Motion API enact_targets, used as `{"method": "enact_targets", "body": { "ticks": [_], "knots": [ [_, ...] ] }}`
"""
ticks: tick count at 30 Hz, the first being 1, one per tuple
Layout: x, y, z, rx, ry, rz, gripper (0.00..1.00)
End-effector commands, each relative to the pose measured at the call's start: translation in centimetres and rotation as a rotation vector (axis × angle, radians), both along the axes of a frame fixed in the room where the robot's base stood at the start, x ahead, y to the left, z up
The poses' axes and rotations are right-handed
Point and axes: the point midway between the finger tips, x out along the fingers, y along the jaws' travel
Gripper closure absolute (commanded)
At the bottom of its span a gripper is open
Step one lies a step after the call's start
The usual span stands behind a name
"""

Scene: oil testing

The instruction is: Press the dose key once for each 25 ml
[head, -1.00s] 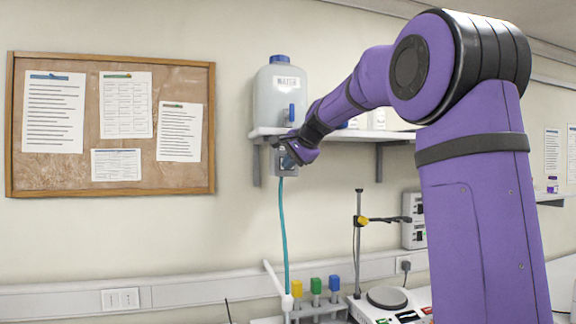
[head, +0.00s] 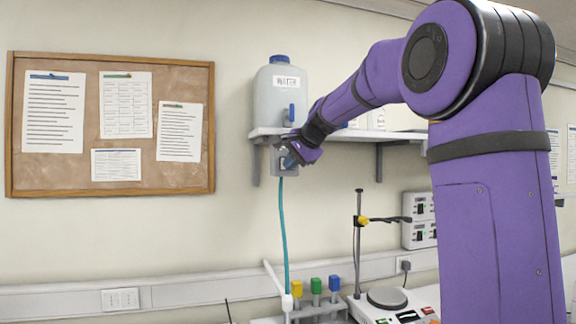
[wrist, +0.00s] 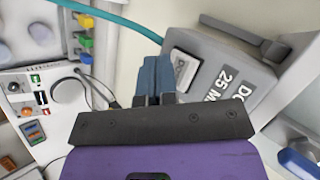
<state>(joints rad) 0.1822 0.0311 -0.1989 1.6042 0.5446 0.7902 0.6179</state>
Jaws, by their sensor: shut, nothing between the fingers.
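The grey dosing box (head: 279,170) hangs under the shelf below the water container (head: 281,98).
A teal hose (head: 283,230) runs from the box down to the bench. The shelf (head: 340,134) is just above my gripper. Below are a rack with coloured-topped items (head: 318,308), a clamp stand (head: 357,240) and a round-plated device (head: 388,300).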

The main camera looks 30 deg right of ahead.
Motion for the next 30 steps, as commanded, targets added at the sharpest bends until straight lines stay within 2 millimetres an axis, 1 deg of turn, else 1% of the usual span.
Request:
{"method": "enact_targets", "body": {
  "ticks": [4, 7, 21, 25, 30],
  "knots": [
    [0.0, 0.0, 0.0, 0.0, 0.0, 0.0, 1.0],
    [-0.5, 0.1, 0.1, 0.0, -0.001, 0.0, 1.0],
    [-4.3, 1.2, 0.1, 0.001, -0.001, 0.0, 1.0],
    [-4.8, 1.4, 0.0, 0.001, 0.0, -0.001, 1.0],
    [-4.8, 1.4, 0.0, 0.0, 0.0, 0.0, 1.0]
  ]
}}
